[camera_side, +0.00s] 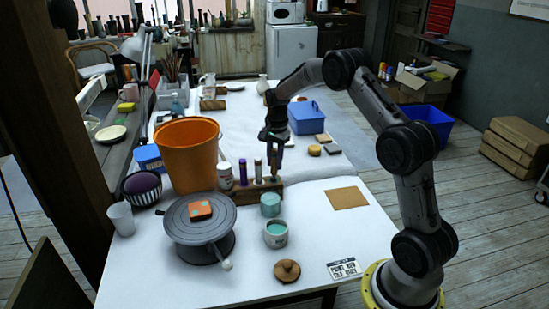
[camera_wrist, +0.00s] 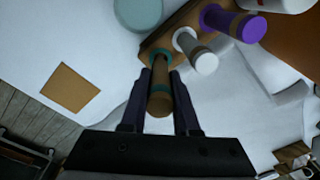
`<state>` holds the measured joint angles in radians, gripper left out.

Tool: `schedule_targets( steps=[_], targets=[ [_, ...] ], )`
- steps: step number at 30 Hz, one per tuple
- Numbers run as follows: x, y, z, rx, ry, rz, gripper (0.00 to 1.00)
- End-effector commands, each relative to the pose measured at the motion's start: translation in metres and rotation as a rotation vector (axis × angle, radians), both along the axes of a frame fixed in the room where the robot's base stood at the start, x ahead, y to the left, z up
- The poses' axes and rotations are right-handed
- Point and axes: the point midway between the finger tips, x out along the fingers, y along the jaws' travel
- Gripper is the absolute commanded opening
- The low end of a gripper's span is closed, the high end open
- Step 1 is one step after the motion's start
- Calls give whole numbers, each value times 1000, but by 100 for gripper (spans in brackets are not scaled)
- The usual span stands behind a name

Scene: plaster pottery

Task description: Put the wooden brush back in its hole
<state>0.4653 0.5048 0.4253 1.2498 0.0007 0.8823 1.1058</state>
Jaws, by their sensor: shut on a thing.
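The wooden brush (camera_wrist: 160,97) is held upright between the two fingers of my gripper (camera_wrist: 160,85) in the wrist view. In the side view my gripper (camera_side: 274,150) is above the right end of the wooden holder (camera_side: 246,196), shut on the brush (camera_side: 274,168). The brush's lower end lines up with a teal ring (camera_wrist: 161,52) at the holder's end in the wrist view. I cannot tell how far it is in the hole. The holder (camera_wrist: 160,38) also carries a white-capped tool (camera_wrist: 204,61) and a purple tool (camera_wrist: 248,28).
An orange bucket (camera_side: 187,157) stands behind the holder. A teal-topped jar (camera_side: 270,204) and a cup of teal glaze (camera_side: 276,235) stand close in front. A turntable (camera_side: 199,230) is at left. A brown square (camera_side: 347,198) lies right, with bare table around it.

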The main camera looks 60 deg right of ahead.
Motion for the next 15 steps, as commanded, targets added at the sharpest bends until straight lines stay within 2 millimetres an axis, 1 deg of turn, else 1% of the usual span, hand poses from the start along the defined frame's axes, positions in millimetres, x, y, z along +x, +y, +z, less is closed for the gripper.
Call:
schedule_targets(
  steps=[15],
  targets=[
    [0, 0, -19, 0, 0, 0, 0]
  ],
)
